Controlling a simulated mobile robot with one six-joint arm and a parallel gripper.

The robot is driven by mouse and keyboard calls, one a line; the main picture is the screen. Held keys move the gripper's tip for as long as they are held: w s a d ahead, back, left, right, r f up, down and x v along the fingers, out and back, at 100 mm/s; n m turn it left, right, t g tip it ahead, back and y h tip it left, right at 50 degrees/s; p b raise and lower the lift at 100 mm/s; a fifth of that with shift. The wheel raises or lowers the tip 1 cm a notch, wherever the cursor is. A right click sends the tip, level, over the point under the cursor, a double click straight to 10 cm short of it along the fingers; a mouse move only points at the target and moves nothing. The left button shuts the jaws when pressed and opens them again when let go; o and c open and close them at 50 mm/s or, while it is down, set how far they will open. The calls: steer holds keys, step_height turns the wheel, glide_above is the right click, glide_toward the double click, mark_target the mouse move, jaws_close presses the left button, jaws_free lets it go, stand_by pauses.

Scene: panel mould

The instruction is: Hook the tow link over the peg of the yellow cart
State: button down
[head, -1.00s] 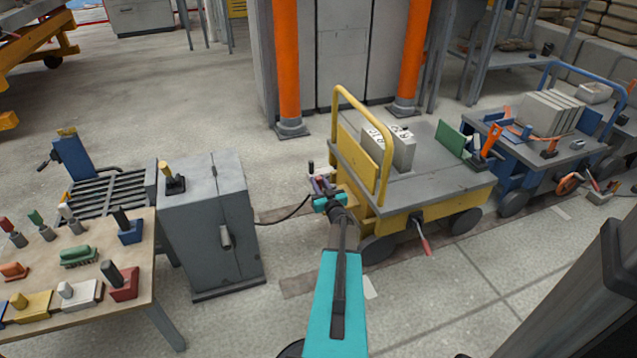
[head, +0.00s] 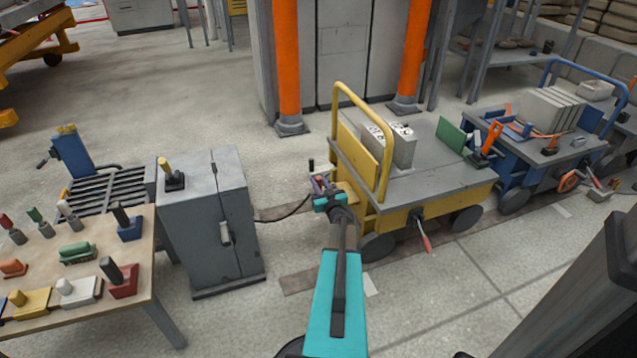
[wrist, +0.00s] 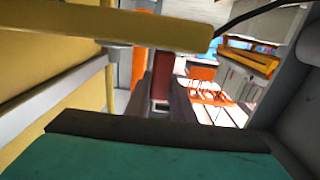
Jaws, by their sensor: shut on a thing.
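The yellow cart (head: 405,215) stands right of my gripper (head: 323,192), close to its left end. My gripper is shut on a small dark red and purplish piece (head: 318,182), which seems to be the tow link. In the wrist view, a dark red block (wrist: 161,82) shows between the dark fingers (wrist: 160,100). A yellow bar (wrist: 110,25) with a rounded end crosses the top of that view, with yellow cart surfaces at left. I cannot clearly make out the peg, or whether the link touches it.
A grey cabinet (head: 208,225) stands left of my gripper, with a black cable (head: 290,213) running from it towards my gripper. A workbench (head: 135,290) with several coloured blocks is at far left. A blue cart (head: 515,165) stands behind the yellow one. Open floor lies in front.

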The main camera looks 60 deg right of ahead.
steer(key=c, duration=1.4)
jaws_free()
steer(key=shift+c, duration=0.2)
steer(key=p+v, duration=0.3)
steer(key=v, duration=1)
steer(key=shift+s+a, duration=0.25)
steer(key=shift+s, duration=0.1)
steer(key=shift+w+p, duration=0.1)
steer(key=shift+p, duration=0.2)
